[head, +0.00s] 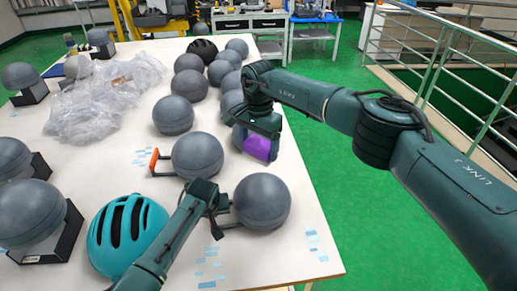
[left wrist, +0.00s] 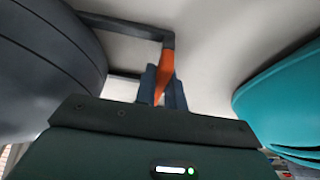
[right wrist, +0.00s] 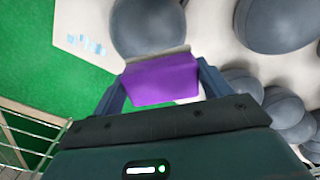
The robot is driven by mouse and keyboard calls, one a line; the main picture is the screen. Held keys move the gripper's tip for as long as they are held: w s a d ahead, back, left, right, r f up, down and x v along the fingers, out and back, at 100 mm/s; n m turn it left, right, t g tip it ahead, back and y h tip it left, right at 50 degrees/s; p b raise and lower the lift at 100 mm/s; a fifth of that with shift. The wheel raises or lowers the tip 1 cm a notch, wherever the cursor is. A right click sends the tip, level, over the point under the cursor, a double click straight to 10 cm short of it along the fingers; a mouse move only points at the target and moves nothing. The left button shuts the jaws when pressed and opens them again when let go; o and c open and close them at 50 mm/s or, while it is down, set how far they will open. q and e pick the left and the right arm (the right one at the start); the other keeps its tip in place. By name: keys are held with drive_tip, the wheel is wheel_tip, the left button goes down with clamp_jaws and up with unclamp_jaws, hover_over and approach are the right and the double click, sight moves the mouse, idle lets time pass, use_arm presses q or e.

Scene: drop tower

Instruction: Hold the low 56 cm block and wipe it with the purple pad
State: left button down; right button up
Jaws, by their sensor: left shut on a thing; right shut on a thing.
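The block held by my left gripper is a dark grey ball-shaped form (head: 262,202) at the table's front right, also at the left of the left wrist view (left wrist: 40,65). My left gripper (head: 214,208) is shut on its orange handle (left wrist: 167,72), which joins a dark bracket. Its size marking is not readable. My right gripper (head: 258,135) is shut on the purple pad (head: 258,149) near the table's right edge. The pad (right wrist: 162,80) fills the jaws in the right wrist view, with a grey ball (right wrist: 148,28) beyond it. In the head view the pad is apart from the held block.
A similar grey block (head: 197,156) with an orange handle stands just behind. A teal helmet (head: 128,235) lies left of my left gripper. More grey balls, a black helmet (head: 202,49) and clear plastic wrap (head: 105,95) crowd the white table (head: 300,262). Green floor lies right.

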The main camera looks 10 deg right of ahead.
idle(0.3)
use_arm(q)
drive_tip(key=c, duration=1.4)
unclamp_jaws()
